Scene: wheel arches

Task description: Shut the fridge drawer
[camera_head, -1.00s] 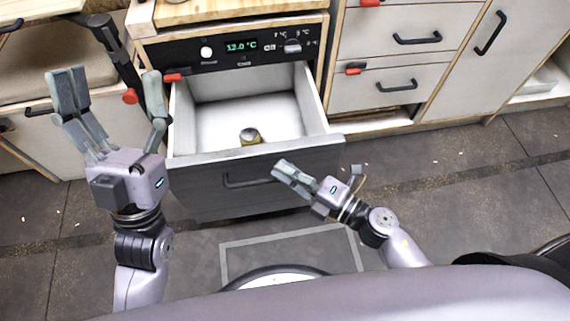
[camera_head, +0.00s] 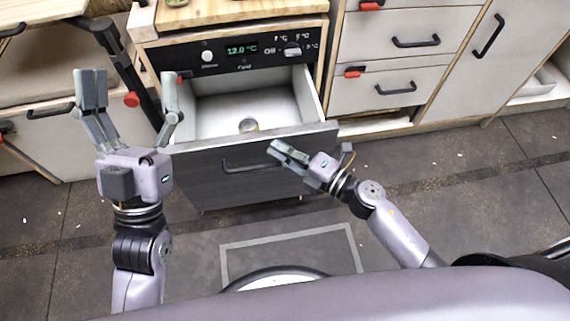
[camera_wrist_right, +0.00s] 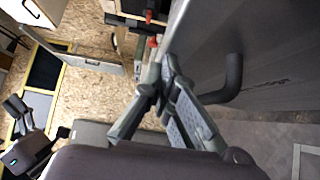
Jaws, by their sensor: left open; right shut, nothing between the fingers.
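The fridge drawer (camera_head: 240,180) has a dark front with a black bar handle (camera_head: 247,164) and a white inside. It is pulled partly out below the control panel. In the right wrist view the fingers (camera_wrist_right: 172,90) lie close against the dark front, beside the handle (camera_wrist_right: 228,82); contact is hard to tell. My left gripper (camera_head: 130,95) is open and empty, left of the drawer.
The panel (camera_head: 235,50) above the drawer reads 12.0 °C. White drawers (camera_head: 390,88) with black handles and red latches stand to the right. A black post with a red knob (camera_head: 132,100) is near my left gripper. The floor in front is clear.

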